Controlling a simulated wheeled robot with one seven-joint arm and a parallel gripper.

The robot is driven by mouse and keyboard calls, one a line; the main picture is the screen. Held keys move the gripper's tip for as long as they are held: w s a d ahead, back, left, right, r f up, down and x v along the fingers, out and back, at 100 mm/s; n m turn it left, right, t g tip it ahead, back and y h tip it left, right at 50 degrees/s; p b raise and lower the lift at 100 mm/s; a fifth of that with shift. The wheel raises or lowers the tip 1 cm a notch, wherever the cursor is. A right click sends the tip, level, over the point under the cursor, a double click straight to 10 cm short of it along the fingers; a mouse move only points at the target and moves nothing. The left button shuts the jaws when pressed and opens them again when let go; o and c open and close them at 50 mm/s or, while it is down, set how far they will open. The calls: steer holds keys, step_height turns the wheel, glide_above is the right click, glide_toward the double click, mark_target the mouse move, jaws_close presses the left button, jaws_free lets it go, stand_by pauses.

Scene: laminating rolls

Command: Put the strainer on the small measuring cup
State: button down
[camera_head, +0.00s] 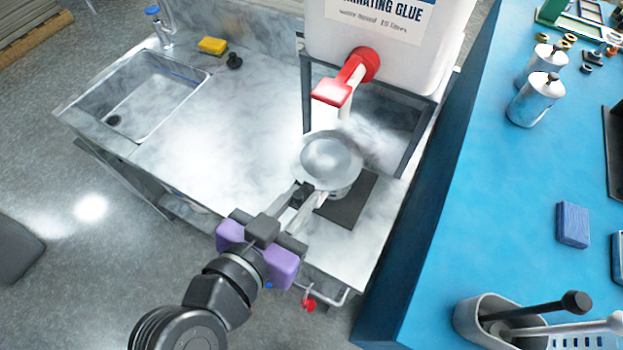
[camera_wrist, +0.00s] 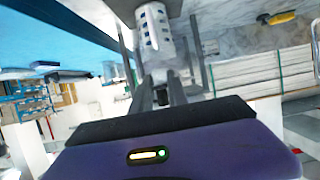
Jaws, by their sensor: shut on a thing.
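The strainer (camera_head: 331,160), a round grey bowl, is over the dark mat at the front of the marble counter in the head view. My gripper (camera_head: 300,197) is shut on its handle, to the lower left of the bowl. The small measuring cup (camera_head: 339,193) shows only as a sliver under the bowl. In the wrist view a pale cylinder with dark marks, likely the measuring cup (camera_wrist: 153,28), is beyond my fingers (camera_wrist: 161,92). The bowl hides the cup's rim, so I cannot tell whether they touch.
A white glue container (camera_head: 400,45) with a red tap (camera_head: 335,92) stands close behind the strainer. The dark mat (camera_head: 357,205) lies underneath. A sink (camera_head: 150,95) and yellow sponge (camera_head: 212,45) are at left. A blue table (camera_head: 500,180) with metal canisters (camera_head: 537,98) is at right.

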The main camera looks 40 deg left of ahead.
mark_target(311, 181)
steer(key=w, duration=0.2)
steer(key=w+a+p, duration=0.1)
steer(key=w, duration=0.1)
steer(key=shift+w+a, duration=0.1)
steer(key=shift+w, duration=0.3)
step_height(311, 181, down, 4)
steer(key=shift+r+p, duration=0.25)
steer(key=shift+p, duration=0.1)
steer(key=shift+f+b, duration=0.4)
steer(key=shift+f, duration=0.2)
steer(key=c, duration=1.3)
jaws_free()
steer(key=shift+r, duration=0.15)
